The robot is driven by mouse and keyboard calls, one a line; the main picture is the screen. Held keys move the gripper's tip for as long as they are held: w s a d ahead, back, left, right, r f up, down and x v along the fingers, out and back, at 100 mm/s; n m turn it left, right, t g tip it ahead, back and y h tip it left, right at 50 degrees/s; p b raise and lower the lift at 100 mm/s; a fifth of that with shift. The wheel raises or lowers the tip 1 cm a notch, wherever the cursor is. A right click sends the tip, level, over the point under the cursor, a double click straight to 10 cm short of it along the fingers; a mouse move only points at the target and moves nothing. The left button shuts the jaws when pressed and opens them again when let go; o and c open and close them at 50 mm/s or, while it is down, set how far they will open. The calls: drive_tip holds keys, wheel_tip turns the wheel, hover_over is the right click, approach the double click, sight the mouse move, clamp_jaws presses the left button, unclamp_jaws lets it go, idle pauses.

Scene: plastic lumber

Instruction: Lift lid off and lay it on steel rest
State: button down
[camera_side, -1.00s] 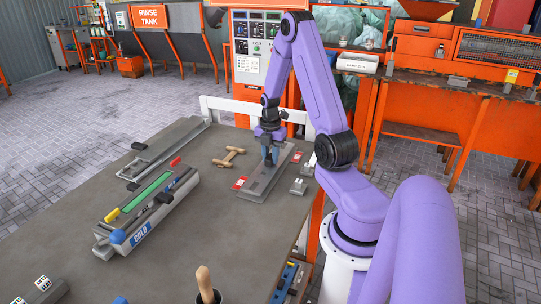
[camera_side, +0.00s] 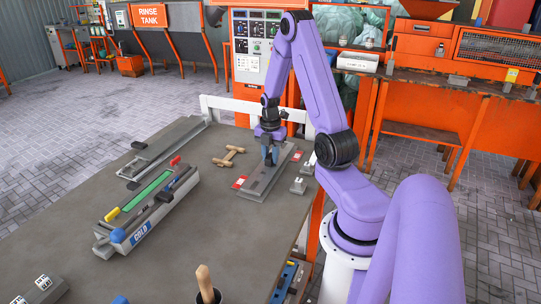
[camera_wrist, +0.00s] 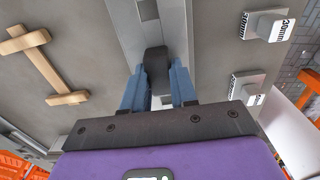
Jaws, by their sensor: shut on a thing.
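My gripper (camera_side: 268,158) is over the far right part of the table. In the wrist view its blue fingers (camera_wrist: 158,85) are shut on a dark rounded grip (camera_wrist: 156,60) above a long grey steel piece (camera_wrist: 120,25). In the side view that long grey piece (camera_side: 253,192) lies under the gripper, and the fingers partly hide its far end. I cannot tell whether the grip's piece is raised or touching what is below. The low steel rest (camera_side: 130,174) at the far left carries a long grey slab (camera_side: 172,141).
The mould marked COLD (camera_side: 128,240), with a green strip (camera_side: 148,193), lies at left centre. A wooden dumbbell-shaped tool (camera_side: 229,157) lies left of my gripper. Small blocks, one marked 30mm (camera_wrist: 265,26), are on the right.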

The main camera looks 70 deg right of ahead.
drive_tip(key=shift+f, duration=0.4)
idle(0.6)
drive_tip(key=shift+c, duration=2.1)
unclamp_jaws()
drive_tip(key=shift+r, duration=3.5)
